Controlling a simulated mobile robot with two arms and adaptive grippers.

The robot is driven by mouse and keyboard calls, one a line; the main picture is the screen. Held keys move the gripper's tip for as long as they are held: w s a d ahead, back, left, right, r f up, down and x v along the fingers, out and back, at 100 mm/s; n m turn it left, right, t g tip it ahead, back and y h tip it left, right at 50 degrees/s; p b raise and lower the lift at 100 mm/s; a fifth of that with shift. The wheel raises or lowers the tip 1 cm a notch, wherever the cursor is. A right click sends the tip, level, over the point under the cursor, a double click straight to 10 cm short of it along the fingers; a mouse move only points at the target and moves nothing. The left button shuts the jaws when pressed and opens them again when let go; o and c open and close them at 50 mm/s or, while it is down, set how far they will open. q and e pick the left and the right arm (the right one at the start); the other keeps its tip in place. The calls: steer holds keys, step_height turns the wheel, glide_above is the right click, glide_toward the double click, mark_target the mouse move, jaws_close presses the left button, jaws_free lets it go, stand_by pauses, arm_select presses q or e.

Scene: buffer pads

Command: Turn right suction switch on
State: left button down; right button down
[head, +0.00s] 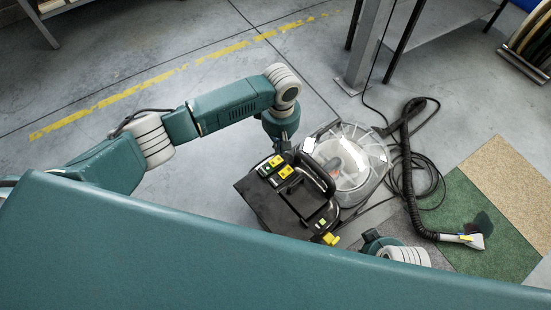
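A black cleaning machine (258,203) with a clear domed tank (352,160) stands on the floor in the middle of the head view. Two yellow switches sit on its top, an upper one (276,160) and a lower right one (286,171). Their on or off positions are too small to tell. My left gripper (283,144) points down just above the switches. I cannot tell whether it touches them, and its fingers are too small to read. My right arm (403,254) shows at the machine's lower right; its gripper fingers cannot be made out.
A black hose (408,175) with a cable runs from the machine to a floor nozzle (470,238) on green and tan carpet pieces (506,185). A metal table leg (365,45) stands behind. The floor at left, with a yellow line (110,98), is clear.

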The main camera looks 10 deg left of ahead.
step_height(320, 180, down, 6)
steer(key=s+p, duration=0.1)
steer(key=shift+p, duration=0.3)
stand_by(0.3)
steer(key=shift+s, duration=0.1)
stand_by(0.3)
